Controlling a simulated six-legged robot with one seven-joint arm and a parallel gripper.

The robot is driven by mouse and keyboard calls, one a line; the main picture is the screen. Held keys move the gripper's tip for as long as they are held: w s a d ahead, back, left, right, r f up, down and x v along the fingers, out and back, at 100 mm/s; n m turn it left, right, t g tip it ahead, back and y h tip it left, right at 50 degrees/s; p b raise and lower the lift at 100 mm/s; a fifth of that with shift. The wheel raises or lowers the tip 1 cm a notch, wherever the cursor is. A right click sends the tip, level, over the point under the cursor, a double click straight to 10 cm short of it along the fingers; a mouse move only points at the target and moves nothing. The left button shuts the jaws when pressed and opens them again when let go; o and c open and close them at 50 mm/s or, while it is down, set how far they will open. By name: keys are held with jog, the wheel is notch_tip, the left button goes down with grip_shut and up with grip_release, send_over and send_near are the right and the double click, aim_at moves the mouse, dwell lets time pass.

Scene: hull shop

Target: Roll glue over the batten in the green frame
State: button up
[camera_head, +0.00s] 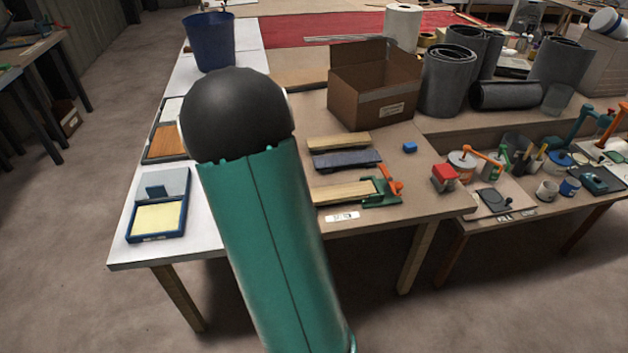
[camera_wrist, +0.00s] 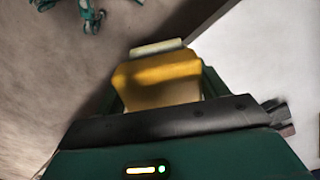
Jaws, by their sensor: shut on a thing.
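In the wrist view my gripper (camera_wrist: 163,72) is shut on a yellow block-like thing (camera_wrist: 158,90) with a pale bar (camera_wrist: 157,47) across its far end; I cannot tell for sure that it is a glue roller. In the head view my arm hides the gripper. A pale wooden batten (camera_head: 343,193) lies near the front edge of the brown table, its right end at a green frame (camera_head: 378,199) with an orange handle (camera_head: 396,187). A blue tray (camera_head: 131,226) with a pale yellow surface lies on the white table, left of my arm.
Behind the batten lie a dark slab (camera_head: 346,159) and another pale batten (camera_head: 340,142). A cardboard box (camera_head: 372,85), a red block (camera_head: 444,178) and a small blue block (camera_head: 410,147) stand on the brown table. A blue bucket (camera_head: 209,42) stands at the back left.

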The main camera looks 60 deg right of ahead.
jog(key=w+a+f+n, duration=0.2)
jog(key=w+a+n, duration=0.3)
jog(key=a, duration=0.4)
jog(key=w+a+f+n, duration=0.3)
jog(key=w+a+n, duration=0.2)
jog(key=a, duration=0.4)
jog(key=w+a+f+n, duration=0.3)
jog(key=w+a+n, duration=0.2)
jog(key=w+a, duration=0.2)
jog(key=a, duration=0.2)
jog(key=shift+a+f, duration=0.25)
jog(key=shift+a, duration=0.15)
jog(key=shift+r, duration=0.1)
